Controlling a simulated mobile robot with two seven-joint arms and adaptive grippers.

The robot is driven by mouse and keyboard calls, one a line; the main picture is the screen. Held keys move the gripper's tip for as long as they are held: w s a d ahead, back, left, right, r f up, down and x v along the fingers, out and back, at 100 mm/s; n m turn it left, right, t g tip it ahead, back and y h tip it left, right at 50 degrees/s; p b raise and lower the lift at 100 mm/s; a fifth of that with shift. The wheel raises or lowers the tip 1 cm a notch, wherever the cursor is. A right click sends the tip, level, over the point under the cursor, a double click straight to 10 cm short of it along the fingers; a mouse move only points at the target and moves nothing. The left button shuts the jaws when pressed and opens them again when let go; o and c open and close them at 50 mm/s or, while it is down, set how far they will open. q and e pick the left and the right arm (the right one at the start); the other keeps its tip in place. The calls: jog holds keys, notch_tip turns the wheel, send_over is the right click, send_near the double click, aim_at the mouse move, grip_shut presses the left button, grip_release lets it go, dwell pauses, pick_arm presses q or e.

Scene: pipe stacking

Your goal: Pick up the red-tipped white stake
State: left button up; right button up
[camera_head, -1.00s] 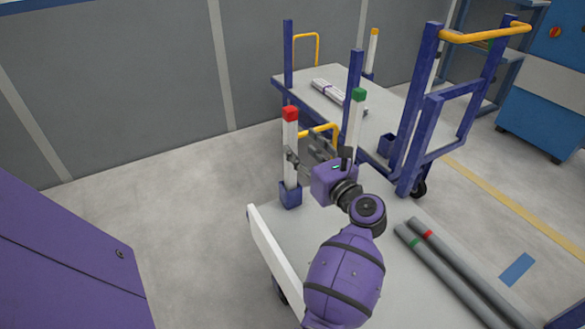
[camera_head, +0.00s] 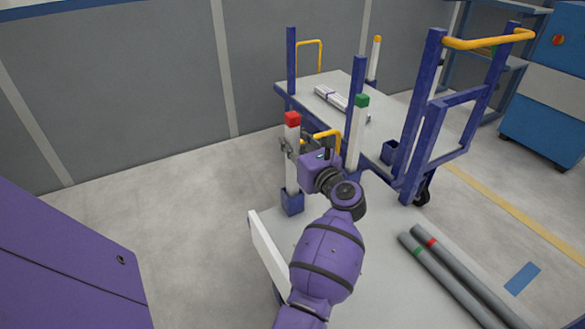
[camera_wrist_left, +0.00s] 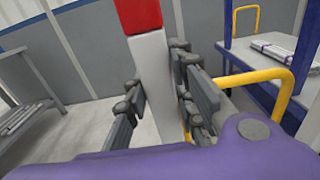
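The red-tipped white stake (camera_head: 292,168) stands upright in a blue corner socket (camera_head: 292,202) of the near cart. Its red top (camera_head: 292,118) shows above my gripper. In the left wrist view the white stake (camera_wrist_left: 155,75) rises between the dark fingers of my left gripper (camera_wrist_left: 158,78), below the red cap. One finger is on each side, very near the stake's faces. The fingers look open around it, and I see no firm grip. In the head view my left gripper (camera_head: 289,147) is at the stake's upper half. My right gripper is not in view.
A green-tipped white stake (camera_head: 357,135) stands just right of my left gripper. A yellow handle (camera_head: 328,135) is behind it. Grey pipes (camera_head: 450,275) lie on the near cart's deck (camera_head: 375,255). A second blue-framed cart (camera_head: 325,78) stands behind.

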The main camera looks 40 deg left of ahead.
pick_arm(q)
grip_shut()
